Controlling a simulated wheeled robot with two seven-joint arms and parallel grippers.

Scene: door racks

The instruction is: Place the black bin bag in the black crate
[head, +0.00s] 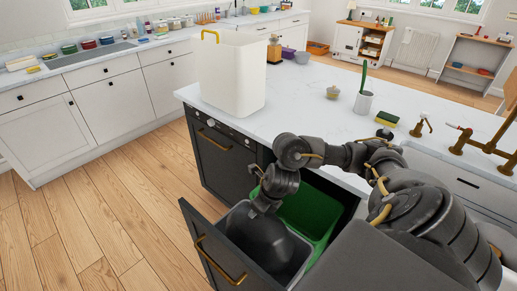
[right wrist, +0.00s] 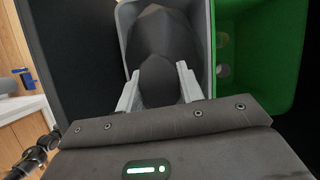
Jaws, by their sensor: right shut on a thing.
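The black bin bag (right wrist: 165,32) is between the two pale fingers of my right gripper (right wrist: 158,78) in the right wrist view, its gathered top toward the palm. My right gripper is shut on it. The bag hangs down inside the opening of the dark grey-black crate (right wrist: 124,18). In the head view, this crate (head: 297,262) stands in the pulled-out drawer, and the dark bag (head: 258,238) shows below my right wrist. The fingertips are mostly hidden there. Whether the bag rests on the crate floor cannot be told. My left gripper is not in view.
A green crate (head: 309,211) stands right beside the black one in the drawer (head: 215,254). Open wooden floor lies to the left.

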